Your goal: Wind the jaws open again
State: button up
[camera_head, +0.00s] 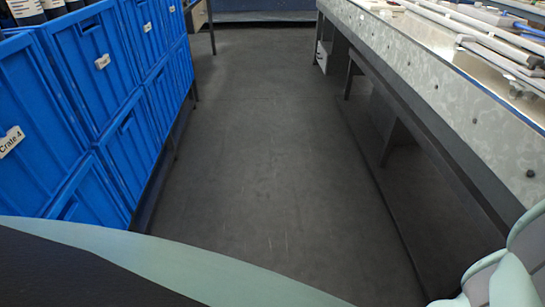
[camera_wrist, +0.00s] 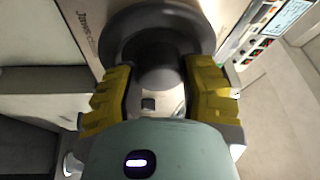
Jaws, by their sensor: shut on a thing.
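In the wrist view, a dark round knob (camera_wrist: 150,28) stands out from a light panel, with a partly readable label (camera_wrist: 88,32) that seems to start with "Jaws" at its left. My gripper (camera_wrist: 160,76) has its yellow fingers on either side of the narrower part of the knob and is shut on it. The fingers and the gripper body hide part of the knob. The jaws that the knob may work are not recognisable in either view.
A control panel with a screen and coloured buttons (camera_wrist: 262,42) is close to the right finger. In the head view, stacked blue crates (camera_head: 85,65) line the left and a long metal conveyor frame (camera_head: 440,85) the right. The dark floor (camera_head: 255,150) between is clear.

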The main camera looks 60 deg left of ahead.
jog(key=n+t+b, duration=0.1)
jog(key=n, duration=0.2)
jog(key=n+t, duration=0.1)
jog(key=n, duration=0.2)
jog(key=shift+n+t+b, duration=0.3)
jog(key=shift+n+b, duration=0.1)
jog(key=o, duration=1.2)
jog(key=shift+w, duration=0.1)
jog(key=v, duration=1.2)
